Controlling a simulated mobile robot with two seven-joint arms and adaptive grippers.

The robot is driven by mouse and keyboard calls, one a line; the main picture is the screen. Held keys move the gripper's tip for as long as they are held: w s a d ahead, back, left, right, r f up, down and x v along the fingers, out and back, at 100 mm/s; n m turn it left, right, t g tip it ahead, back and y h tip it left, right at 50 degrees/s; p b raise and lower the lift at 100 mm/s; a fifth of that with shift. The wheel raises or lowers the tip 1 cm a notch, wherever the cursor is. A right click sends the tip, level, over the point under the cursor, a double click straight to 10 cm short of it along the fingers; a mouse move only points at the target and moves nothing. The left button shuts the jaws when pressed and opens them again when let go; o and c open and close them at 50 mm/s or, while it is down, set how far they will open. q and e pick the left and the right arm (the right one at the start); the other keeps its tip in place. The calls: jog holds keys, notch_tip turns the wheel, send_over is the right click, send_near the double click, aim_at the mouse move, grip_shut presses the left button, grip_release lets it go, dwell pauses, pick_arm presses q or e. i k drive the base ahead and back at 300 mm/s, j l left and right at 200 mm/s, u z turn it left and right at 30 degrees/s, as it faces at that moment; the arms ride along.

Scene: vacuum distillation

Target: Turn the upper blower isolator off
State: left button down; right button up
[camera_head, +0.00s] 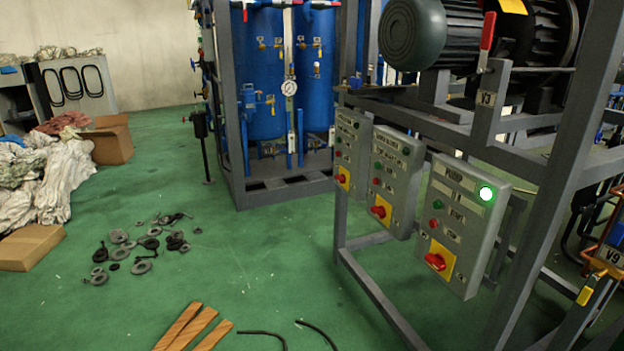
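Three grey control boxes hang in a row on the metal frame. The nearest box (463,225) reads PUMP and has a lit green lamp (486,193) and a red rotary isolator on a yellow plate (436,261). The middle box (396,180) has a red isolator on yellow (380,210). The farthest box (352,152) has a red isolator on yellow (342,178). The labels of the middle and farthest boxes are too small to read surely, so I cannot tell which is the upper blower. Neither of my grippers is in view.
The grey frame (382,291) carries the boxes, a motor (437,35) and a red-handled valve (487,35). Blue tanks (262,85) stand behind. Metal rings (143,267), wooden planks (185,328) and cardboard boxes (30,247) lie on the green floor, with clear floor between.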

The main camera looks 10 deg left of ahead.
aim_at(341, 178)
jog(key=j, duration=0.2)
jog(key=j+z, duration=0.1)
jog(key=z, duration=0.3)
jog(key=i+j+z, duration=0.1)
jog(key=z, duration=0.3)
jog(key=j+z, duration=0.35)
jog(key=j, duration=0.2)
jog(key=j+z, duration=0.4)
jog(key=j, duration=0.15)
jog(key=j+z, duration=0.1)
jog(key=j, duration=0.5)
jog(key=k+j+z, duration=0.15)
jog(key=j, duration=0.45)
